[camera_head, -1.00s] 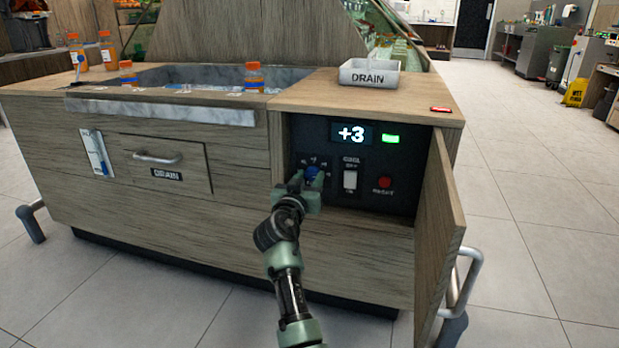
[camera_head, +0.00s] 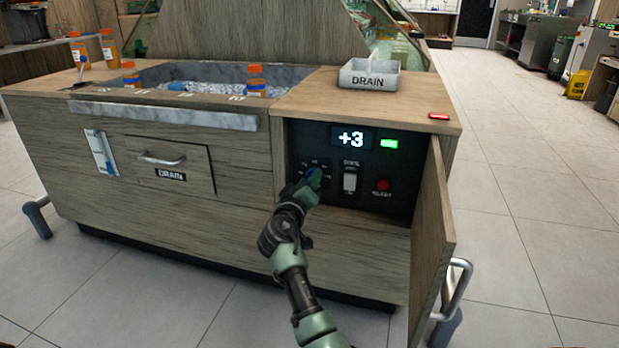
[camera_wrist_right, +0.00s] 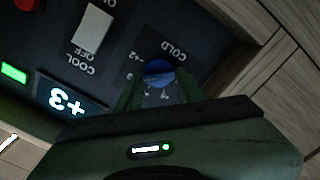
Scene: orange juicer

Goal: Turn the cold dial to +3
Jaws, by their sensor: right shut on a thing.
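The blue cold dial (camera_head: 314,174) sits on the dark control panel (camera_head: 345,205) inside the open compartment. My right gripper (camera_head: 309,185) is shut on it and hides part of it in the head view. In the right wrist view the round blue dial (camera_wrist_right: 158,71) lies between my two green fingers (camera_wrist_right: 159,90), below the upside-down COLD label. The display (camera_head: 351,138) above reads +3, and it also shows upside down in the right wrist view (camera_wrist_right: 68,101). A green light (camera_head: 389,143) is lit beside it. My left gripper is not in view.
A white switch (camera_head: 349,182) and a red button (camera_head: 383,185) are right of the dial. The open wooden door (camera_head: 432,240) stands on the right side.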

